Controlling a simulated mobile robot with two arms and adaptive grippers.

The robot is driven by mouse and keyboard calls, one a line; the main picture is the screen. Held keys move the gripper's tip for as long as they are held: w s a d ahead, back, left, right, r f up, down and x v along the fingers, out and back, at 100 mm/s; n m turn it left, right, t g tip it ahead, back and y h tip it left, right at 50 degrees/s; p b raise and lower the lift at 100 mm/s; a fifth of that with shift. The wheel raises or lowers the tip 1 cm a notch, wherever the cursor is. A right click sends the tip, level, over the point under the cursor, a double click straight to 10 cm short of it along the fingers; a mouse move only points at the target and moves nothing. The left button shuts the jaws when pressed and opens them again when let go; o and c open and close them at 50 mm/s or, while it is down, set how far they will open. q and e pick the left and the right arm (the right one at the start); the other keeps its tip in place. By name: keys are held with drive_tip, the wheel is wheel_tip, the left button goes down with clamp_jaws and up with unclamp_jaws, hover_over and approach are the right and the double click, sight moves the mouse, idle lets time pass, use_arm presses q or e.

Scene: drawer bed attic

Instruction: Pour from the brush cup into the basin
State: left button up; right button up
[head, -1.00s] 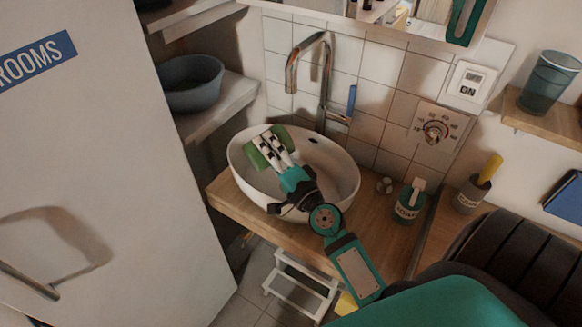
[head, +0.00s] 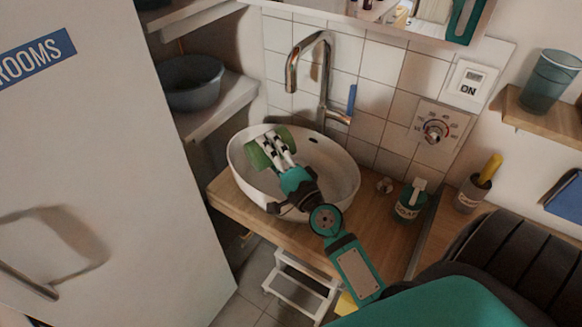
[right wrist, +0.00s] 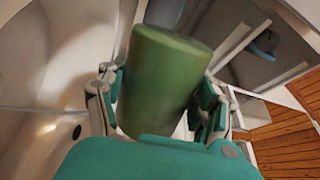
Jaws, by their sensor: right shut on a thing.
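My right gripper (head: 276,152) is over the white oval basin (head: 345,176), within its rim as seen in the head view. It is shut on a green brush cup (head: 258,156). The cup also shows between the fingers in the right wrist view (right wrist: 165,80), where it looks like a plain green cylinder with a closed end toward the top. In the head view the cup lies tilted and its ends stick out on both sides of the fingers. I cannot see its opening or any contents. My left gripper is not in view.
A chrome tap (head: 322,75) rises behind the basin. A soap bottle (head: 410,199) and a grey cup with a yellow thing (head: 470,192) stand to the right. A grey bowl (head: 190,84) sits on the left shelf. A white door (head: 95,190) fills the left.

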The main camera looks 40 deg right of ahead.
drive_tip(key=shift+d+r+m, duration=0.15)
drive_tip(key=shift+m, duration=0.45)
